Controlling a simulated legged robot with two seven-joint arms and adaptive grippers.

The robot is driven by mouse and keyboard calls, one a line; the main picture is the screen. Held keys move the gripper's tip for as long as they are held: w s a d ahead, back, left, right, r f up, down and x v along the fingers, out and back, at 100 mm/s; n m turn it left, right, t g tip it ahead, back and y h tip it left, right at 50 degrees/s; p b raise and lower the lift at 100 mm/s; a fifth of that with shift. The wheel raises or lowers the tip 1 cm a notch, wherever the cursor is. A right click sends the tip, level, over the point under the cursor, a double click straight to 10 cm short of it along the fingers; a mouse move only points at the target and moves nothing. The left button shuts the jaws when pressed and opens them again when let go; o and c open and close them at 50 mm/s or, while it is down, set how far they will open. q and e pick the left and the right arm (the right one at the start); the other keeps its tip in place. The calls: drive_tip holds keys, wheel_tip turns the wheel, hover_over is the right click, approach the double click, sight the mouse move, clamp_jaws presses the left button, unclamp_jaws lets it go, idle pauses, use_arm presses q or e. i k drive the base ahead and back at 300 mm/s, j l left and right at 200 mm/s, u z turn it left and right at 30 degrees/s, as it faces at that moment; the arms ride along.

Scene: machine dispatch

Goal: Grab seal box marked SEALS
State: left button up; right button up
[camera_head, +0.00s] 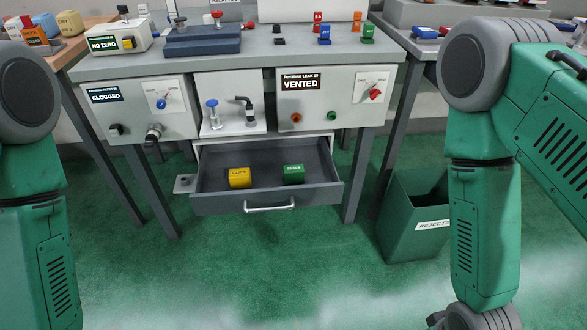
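The green seal box (294,174) has a label reading SEALS. It lies in the right half of the open grey drawer (215,205) under the middle of the table. A yellow box (240,178) with a small label lies to its left in the same drawer, apart from it. My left arm comes down at the left edge, and its gripper is out of view. My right arm comes down on the right; only part of its wrist end shows at the bottom edge, and its fingers are not visible. Neither arm is near the drawer.
The drawer's handle (269,207) faces me. A green bin (400,238) marked REJECT stands on the floor to the right. Table legs (360,175) flank the drawer. Control panels marked CLOGGED (130,112) and VENTED (325,103) sit above. The floor in front is clear.

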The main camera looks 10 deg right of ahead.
sight(295, 174)
drive_tip(key=i+l+z, duration=0.1)
drive_tip(key=i+z, duration=0.95)
drive_tip(key=k+j, duration=0.05)
